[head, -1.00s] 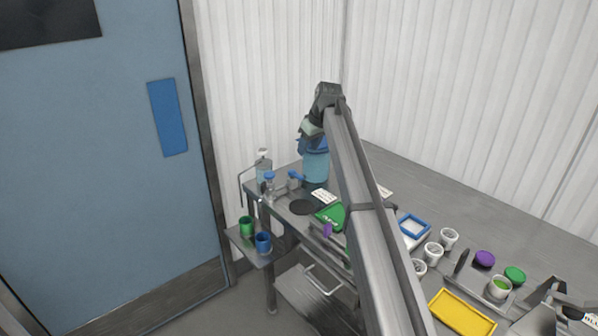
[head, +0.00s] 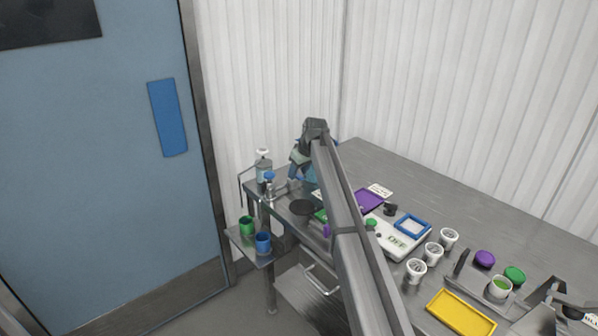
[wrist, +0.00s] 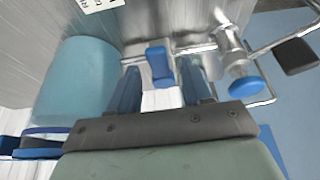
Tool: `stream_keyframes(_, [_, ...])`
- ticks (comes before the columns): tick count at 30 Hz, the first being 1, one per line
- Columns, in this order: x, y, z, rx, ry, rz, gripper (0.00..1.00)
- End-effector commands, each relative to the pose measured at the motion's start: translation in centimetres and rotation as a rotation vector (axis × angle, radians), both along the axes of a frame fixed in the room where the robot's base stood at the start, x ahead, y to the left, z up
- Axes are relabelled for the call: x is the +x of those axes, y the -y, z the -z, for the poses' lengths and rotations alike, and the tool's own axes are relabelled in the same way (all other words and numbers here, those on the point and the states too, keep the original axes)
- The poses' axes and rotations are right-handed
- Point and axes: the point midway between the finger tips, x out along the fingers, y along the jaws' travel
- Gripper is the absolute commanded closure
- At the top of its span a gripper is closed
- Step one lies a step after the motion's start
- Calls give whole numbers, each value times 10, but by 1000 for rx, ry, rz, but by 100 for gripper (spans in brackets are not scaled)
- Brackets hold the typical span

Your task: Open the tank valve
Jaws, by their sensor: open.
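The tank is a teal-blue cylinder (wrist: 75,85) at the left of the wrist view. In the head view only a bit of the tank (head: 312,177) shows behind my arm. The valve has a blue lever handle (wrist: 160,66) on a metal pipe fitting, at the upper middle of the wrist view. My gripper (wrist: 160,88) is open, with one blue finger on each side of the lever in that view. I cannot tell whether a finger touches it. In the head view my gripper (head: 296,174) is low beside the tank and hides the valve.
A second blue knob (wrist: 246,90) sits on metal piping to the right, close to my fingers. A green cup (head: 246,225) and a blue cup (head: 263,243) stand on a low side shelf. A scale (head: 398,241), white cups and a yellow tray (head: 461,313) fill the table's right part.

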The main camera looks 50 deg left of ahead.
Motion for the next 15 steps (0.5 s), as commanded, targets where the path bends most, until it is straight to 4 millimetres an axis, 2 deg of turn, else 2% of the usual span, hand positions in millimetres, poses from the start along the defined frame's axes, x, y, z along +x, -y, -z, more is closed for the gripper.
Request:
stream_keyframes(8, [0, 0, 1, 0, 0, 0, 51])
stream_keyframes(15, [0, 0, 0, 0, 0, 0, 74])
